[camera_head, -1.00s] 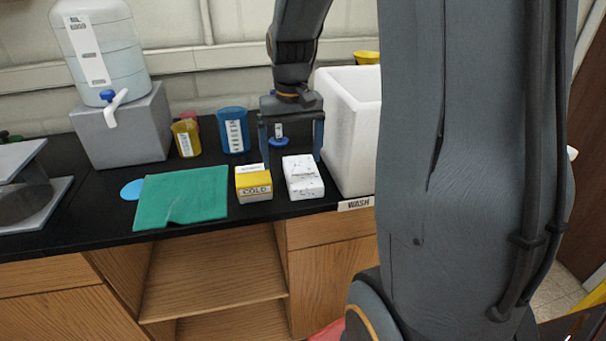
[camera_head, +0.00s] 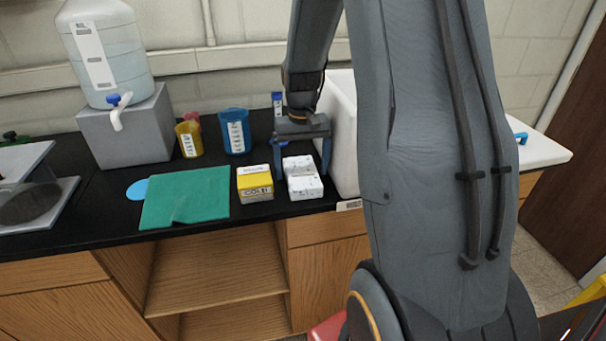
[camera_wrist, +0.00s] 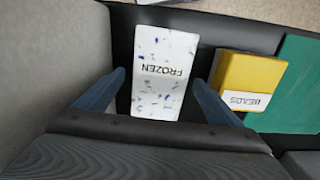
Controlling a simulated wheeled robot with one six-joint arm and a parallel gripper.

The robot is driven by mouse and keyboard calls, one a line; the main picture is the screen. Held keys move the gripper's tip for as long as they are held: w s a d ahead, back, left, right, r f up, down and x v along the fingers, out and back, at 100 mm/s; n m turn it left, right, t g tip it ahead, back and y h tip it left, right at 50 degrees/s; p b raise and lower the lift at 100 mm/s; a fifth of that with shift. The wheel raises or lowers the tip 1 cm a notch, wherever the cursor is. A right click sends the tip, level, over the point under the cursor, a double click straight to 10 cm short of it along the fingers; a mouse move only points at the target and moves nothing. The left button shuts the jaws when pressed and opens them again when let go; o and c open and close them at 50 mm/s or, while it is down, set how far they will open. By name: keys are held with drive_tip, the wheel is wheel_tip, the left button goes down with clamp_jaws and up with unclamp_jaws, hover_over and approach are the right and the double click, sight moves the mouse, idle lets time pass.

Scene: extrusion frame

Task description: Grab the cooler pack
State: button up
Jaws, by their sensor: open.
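Two small packs sit side by side near the front edge of the black counter. One is a white, blue-speckled block (camera_head: 305,189) marked FROZEN in the wrist view (camera_wrist: 162,48). The other is a yellow and white box (camera_head: 255,186) reading COLD on its front and BEADS on its top in the wrist view (camera_wrist: 250,78). No label reads cooler pack. My gripper (camera_head: 302,172) is open and points down over the white block, with one finger on either side of it. In the wrist view the fingers (camera_wrist: 160,84) stand apart from its sides.
A tall white bin or basin (camera_head: 345,150) stands close to the right of my gripper. A teal cloth (camera_head: 186,196) lies left of the yellow box. Blue (camera_head: 235,131) and yellow (camera_head: 189,139) beakers stand behind. A water jug (camera_head: 102,45) sits on a grey block (camera_head: 128,135).

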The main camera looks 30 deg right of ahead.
drive_tip(key=shift+f, duration=0.1)
drive_tip(key=c, duration=1.4)
drive_tip(key=shift+r, duration=0.2)
